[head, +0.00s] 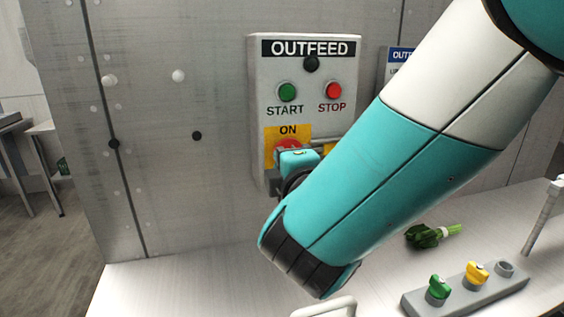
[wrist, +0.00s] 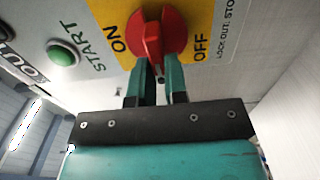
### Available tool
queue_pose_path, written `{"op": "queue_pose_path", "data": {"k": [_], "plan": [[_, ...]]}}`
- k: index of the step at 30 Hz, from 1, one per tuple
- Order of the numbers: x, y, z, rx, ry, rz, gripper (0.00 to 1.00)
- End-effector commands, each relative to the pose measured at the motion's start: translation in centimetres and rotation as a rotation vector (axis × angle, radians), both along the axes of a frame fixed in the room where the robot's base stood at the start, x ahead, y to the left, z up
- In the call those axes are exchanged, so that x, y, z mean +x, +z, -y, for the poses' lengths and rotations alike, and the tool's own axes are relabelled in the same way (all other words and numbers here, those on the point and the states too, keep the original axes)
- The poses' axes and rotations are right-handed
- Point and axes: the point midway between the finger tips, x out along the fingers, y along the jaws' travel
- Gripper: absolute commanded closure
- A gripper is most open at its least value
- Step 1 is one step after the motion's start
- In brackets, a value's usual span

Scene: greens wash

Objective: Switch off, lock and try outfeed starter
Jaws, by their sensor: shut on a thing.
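The grey OUTFEED starter box (head: 350,50) is on the steel wall, with a green START button (head: 288,92), a red STOP button (head: 334,90) and a dark round part (head: 311,64). Below them is a yellow ON/OFF plate (head: 273,132) with a red rotary handle (head: 287,144), mostly hidden by my arm. In the wrist view my gripper (wrist: 159,72) is shut on the red handle (wrist: 153,35), one finger on each side. ON shows left of the handle and OFF right. I cannot tell which label it points to. Green (head: 438,288) and yellow (head: 477,272) lock-like pieces sit on a grey rack (head: 420,305).
A bunch of greens (head: 425,236) lies on the pale table (head: 180,285) behind the rack. A blue-headed sign (head: 399,55) is partly hidden behind my arm. An upright post (head: 543,215) stands at the right. The table's left part is clear.

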Motion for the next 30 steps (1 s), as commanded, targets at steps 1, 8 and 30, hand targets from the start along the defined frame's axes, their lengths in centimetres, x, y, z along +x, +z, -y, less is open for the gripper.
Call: {"op": "queue_pose_path", "data": {"k": [1, 8, 30], "plan": [[0.0, -0.1, -0.1, -0.002, 0.002, -0.001, 1.00], [0.0, -0.1, 0.0, -0.001, 0.001, -0.001, 0.61], [-10.4, -0.7, 1.9, 0.008, 0.006, 0.004, 0.61]]}}
